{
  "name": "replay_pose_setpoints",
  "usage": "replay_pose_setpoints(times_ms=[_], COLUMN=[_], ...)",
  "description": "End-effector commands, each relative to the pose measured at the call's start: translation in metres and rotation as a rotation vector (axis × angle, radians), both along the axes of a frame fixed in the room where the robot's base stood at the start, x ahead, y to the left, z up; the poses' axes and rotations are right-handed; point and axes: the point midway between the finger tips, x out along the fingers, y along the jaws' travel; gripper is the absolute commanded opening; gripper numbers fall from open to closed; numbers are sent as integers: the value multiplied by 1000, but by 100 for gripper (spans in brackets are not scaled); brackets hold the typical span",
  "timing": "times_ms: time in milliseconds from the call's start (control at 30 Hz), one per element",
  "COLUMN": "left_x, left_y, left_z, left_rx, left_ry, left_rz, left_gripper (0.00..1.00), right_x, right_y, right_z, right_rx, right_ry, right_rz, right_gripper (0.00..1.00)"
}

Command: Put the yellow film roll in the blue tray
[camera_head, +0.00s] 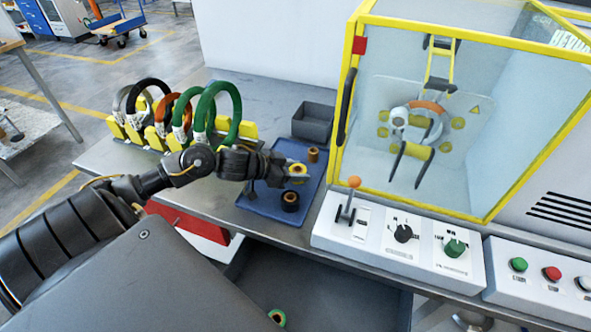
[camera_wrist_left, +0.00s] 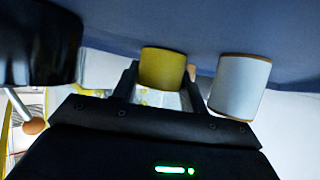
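The yellow film roll (camera_head: 298,169) is over the blue tray (camera_head: 254,208), at my left gripper (camera_head: 300,175). In the left wrist view the yellow roll (camera_wrist_left: 162,68) sits between the two fingers (camera_wrist_left: 160,80), with no clear gap on either side. Its far end meets the blue tray surface (camera_wrist_left: 200,25) or is very close to it. My left gripper looks shut on it. A white roll (camera_wrist_left: 240,86) stands beside the yellow one in the wrist view. My right gripper is out of view.
A grey bin (camera_head: 312,121) stands behind the tray. Coils on a yellow rack (camera_head: 128,130) stand to the left. A yellow-framed clear enclosure (camera_head: 350,60) and a control panel (camera_head: 385,235) with an orange-topped lever are on the right. A green roll (camera_head: 277,317) lies below the table's front edge.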

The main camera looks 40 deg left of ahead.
Motion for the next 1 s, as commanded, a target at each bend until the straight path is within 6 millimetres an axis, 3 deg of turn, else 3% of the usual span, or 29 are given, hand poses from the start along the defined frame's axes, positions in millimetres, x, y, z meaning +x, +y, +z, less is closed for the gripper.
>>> replay_pose_setpoints(times_ms=[33,167,533,700,1000], left_x=[0,0,-2,-20,-58], left_y=[0,0,1,11,30], left_z=[-5,-6,-2,7,32], left_rx=[0,1,2,5,4], left_ry=[2,3,3,6,8], left_rz=[0,0,1,-1,-1], left_gripper=[49,65,65,65,65], right_x=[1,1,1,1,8], right_y=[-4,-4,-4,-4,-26], right_z=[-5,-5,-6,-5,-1], right_rx=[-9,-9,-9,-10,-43], right_ry=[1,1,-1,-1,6], right_rz=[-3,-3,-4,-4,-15], right_gripper=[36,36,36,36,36])
